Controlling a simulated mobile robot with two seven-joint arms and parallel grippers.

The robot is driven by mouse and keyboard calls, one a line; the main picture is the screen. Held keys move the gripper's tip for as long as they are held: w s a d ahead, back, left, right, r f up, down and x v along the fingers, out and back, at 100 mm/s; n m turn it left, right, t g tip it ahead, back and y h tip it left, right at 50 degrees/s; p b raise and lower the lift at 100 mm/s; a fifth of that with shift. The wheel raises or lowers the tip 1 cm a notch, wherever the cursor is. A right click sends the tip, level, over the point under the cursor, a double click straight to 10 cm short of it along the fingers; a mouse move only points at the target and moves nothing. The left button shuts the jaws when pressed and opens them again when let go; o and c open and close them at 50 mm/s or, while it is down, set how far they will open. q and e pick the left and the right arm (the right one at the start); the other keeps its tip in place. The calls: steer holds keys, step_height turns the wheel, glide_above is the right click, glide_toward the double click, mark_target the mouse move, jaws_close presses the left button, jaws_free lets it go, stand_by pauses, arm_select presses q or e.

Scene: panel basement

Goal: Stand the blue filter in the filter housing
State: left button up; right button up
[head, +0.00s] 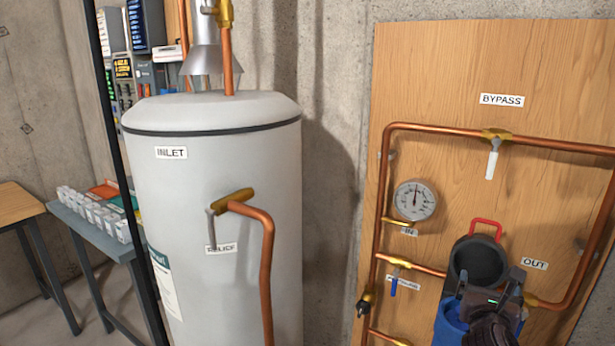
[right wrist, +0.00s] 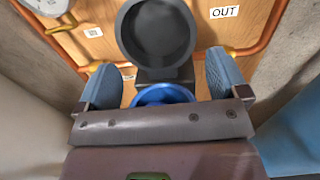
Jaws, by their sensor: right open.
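The filter housing (head: 478,262) is a dark, open-topped cup on the wooden board, and its round mouth (right wrist: 158,35) shows in the right wrist view. A blue round object, apparently the blue filter (head: 449,325), is below the housing; its curved rim (right wrist: 163,94) shows in the right wrist view. My right gripper (head: 489,288) is open in front of the housing. In the right wrist view its blue-padded fingers (right wrist: 163,78) are spread either side of the blue rim. The lower part of the blue object is hidden, and I cannot tell whether the fingers touch it.
Copper pipes (head: 440,128) with a gauge (head: 414,200) and a blue-handled valve (head: 396,277) surround the housing. A red handle (head: 487,225) is behind its mouth. The white tank (head: 210,220) stands left, with a grey table (head: 85,232) beyond it.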

steer(key=v, duration=0.8)
